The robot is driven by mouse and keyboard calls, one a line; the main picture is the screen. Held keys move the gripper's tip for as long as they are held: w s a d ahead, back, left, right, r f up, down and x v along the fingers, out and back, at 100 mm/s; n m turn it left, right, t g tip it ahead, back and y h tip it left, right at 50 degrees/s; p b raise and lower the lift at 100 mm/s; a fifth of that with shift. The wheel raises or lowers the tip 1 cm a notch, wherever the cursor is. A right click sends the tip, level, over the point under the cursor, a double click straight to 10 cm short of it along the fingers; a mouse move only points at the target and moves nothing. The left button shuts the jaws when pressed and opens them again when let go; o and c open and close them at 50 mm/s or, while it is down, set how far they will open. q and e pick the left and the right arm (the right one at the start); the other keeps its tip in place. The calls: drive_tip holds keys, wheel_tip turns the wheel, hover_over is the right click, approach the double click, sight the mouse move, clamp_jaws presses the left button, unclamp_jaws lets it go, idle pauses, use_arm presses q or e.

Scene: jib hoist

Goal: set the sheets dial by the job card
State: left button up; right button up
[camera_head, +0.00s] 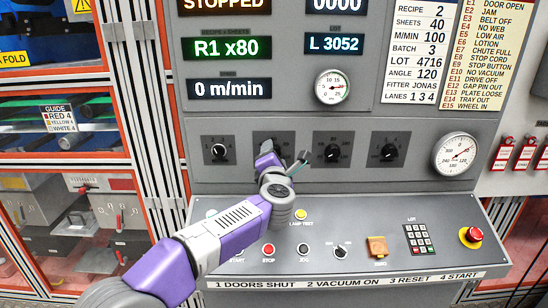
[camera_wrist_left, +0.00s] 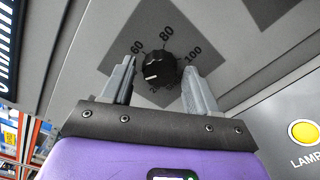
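The job card (camera_head: 420,52) at the upper right reads SHEETS 40 and RECIPE 2. The green display (camera_head: 226,48) reads R1 x80. In the left wrist view a black dial knob (camera_wrist_left: 157,69) with a white mark sits on a dark plate; 60, 80 and 100 are legible around it, the lower numbers partly hidden. The mark points to the lower left in that view. My left gripper (camera_wrist_left: 160,74) is open, its fingers either side of the knob; contact cannot be told. In the head view my left gripper (camera_head: 285,154) hides this knob. My right gripper is not in view.
Other dials stand left (camera_head: 219,151) and right (camera_head: 333,153) of my gripper. Below is a sloped console with a red stop button (camera_head: 268,249), a keypad (camera_head: 418,238) and a red emergency knob (camera_head: 471,236). Gauges (camera_head: 332,87) sit on the panel.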

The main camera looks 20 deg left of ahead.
use_arm(q)
drive_tip(key=shift+o, duration=0.5)
drive_tip(key=v, duration=0.7)
drive_tip(key=shift+s, duration=0.3)
drive_tip(key=shift+d, duration=0.1)
